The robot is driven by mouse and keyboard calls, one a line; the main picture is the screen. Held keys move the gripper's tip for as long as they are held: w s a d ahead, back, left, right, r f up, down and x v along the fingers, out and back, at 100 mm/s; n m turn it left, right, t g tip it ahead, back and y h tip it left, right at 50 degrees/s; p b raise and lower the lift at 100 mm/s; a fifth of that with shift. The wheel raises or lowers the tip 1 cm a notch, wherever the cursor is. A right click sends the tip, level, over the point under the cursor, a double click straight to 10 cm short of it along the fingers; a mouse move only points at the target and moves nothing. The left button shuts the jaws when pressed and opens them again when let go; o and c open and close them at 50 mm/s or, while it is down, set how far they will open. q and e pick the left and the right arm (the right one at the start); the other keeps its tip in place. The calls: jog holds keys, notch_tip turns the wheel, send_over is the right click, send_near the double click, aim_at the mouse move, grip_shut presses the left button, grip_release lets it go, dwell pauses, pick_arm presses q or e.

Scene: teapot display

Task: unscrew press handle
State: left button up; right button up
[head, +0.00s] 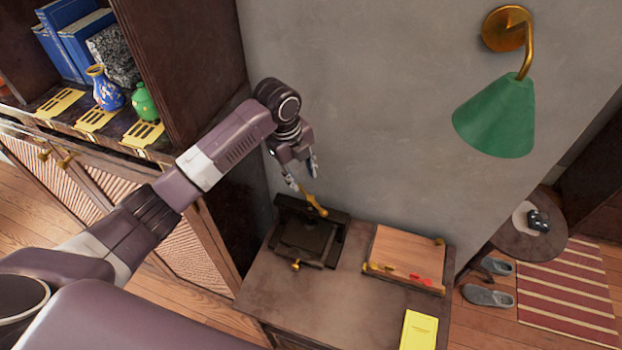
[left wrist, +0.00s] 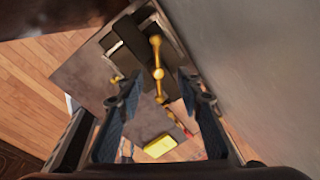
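A dark press (head: 302,238) stands on the left part of a small brown table (head: 262,292). Its brass handle (head: 314,204) rises above the top of the press, with rounded knobs. In the left wrist view the handle (left wrist: 157,73) lies between and beyond the fingers. My left gripper (head: 302,180) is just above and beside the handle, pointing down. Its two fingers (left wrist: 160,100) are spread apart, with nothing held. Whether a finger touches the handle cannot be told. My right gripper is not in view.
A wooden board with brass fittings (head: 405,255) lies right of the press, with a yellow booklet (head: 418,331) in front. A grey wall (head: 370,100) is close behind. A green lamp (head: 497,115) hangs at right. A cabinet with vases (head: 105,90) stands left.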

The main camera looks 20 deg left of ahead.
aim_at(307, 195)
pick_arm(q)
jog(key=f, duration=0.1)
jog(key=f+p, duration=0.1)
jog(key=f, duration=0.2)
jog(key=shift+s+d+f+p, duration=0.25)
jog(key=shift+d+p, duration=0.1)
jog(key=shift+p, duration=0.05)
jog(key=shift+w+d+f, duration=0.1)
jog(key=shift+w+f, duration=0.1)
jog(key=shift+f, duration=0.25)
jog(key=shift+w+f, duration=0.15)
jog(key=shift+f, duration=0.3)
jog(key=shift+w+f, duration=0.1)
jog(key=shift+f, duration=0.2)
grip_shut()
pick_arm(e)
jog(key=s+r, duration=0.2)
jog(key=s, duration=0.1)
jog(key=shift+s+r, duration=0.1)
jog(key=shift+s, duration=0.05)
